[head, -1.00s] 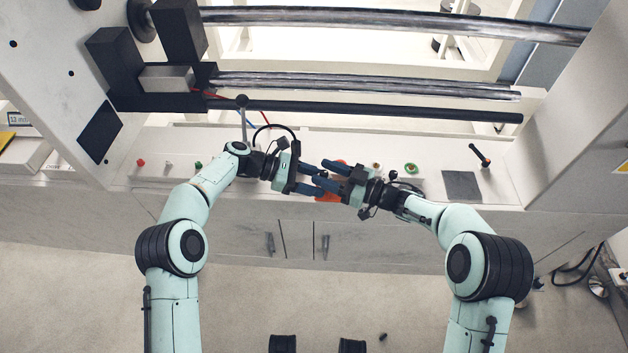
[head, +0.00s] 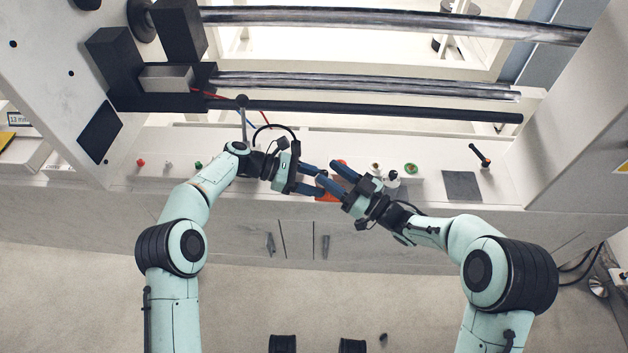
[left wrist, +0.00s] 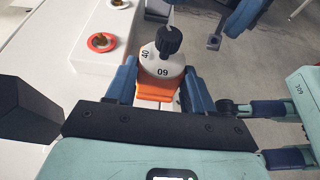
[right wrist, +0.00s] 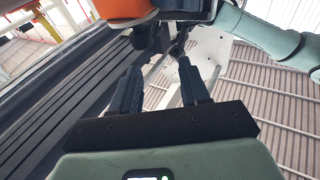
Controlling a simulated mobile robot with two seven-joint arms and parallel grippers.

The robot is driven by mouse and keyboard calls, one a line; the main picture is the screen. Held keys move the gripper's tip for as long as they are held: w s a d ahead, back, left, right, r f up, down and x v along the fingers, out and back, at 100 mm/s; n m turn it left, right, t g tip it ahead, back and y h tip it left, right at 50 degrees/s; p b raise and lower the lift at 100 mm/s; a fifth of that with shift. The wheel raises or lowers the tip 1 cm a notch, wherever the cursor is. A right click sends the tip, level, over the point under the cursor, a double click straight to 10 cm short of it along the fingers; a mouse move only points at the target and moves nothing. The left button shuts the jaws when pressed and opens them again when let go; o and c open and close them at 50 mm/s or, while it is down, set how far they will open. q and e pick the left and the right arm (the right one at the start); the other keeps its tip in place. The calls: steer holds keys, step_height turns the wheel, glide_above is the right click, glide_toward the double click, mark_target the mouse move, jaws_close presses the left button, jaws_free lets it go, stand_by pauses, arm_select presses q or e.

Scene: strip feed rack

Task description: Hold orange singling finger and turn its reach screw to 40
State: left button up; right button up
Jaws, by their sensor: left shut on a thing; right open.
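The orange singling finger (left wrist: 155,88) is held between the fingers of my left gripper (left wrist: 160,85), which is shut on it. On top of it sits a white dial (left wrist: 162,62) with the marks 40 and 60 and a black knob (left wrist: 168,40). In the head view an orange patch (head: 328,194) shows partly behind the grippers. My right gripper (head: 326,171) is open, close to the left gripper on its right side. In the right wrist view its fingers (right wrist: 160,85) are apart with nothing held, and an orange part (right wrist: 122,8) shows beyond them at the top.
A red-ringed fitting (left wrist: 102,42) stands on the white ledge beside the left gripper. A green-ringed fitting (head: 411,168), a dark square pad (head: 462,185) and an orange-tipped lever (head: 480,155) lie to the right. Metal rollers (head: 370,85) run across behind.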

mark_target(324, 173)
steer(key=s+d+f+m+t+h, duration=0.2)
steer(key=s+f+m+t+h, duration=0.1)
steer(key=s+m+t+h, duration=0.55)
steer(key=w+a+g, duration=0.1)
steer(key=w, duration=0.2)
steer(key=w+a+n+h, duration=0.1)
steer(key=w+a, duration=0.1)
steer(key=w, duration=0.2)
steer(key=w+a+n+g, duration=0.1)
steer(key=w, duration=0.3)
steer(key=shift+w+a+r+g, duration=0.15)
steer(key=shift+w+a+g, duration=0.05)
steer(key=shift+g, duration=0.15)
steer(key=c, duration=0.8)
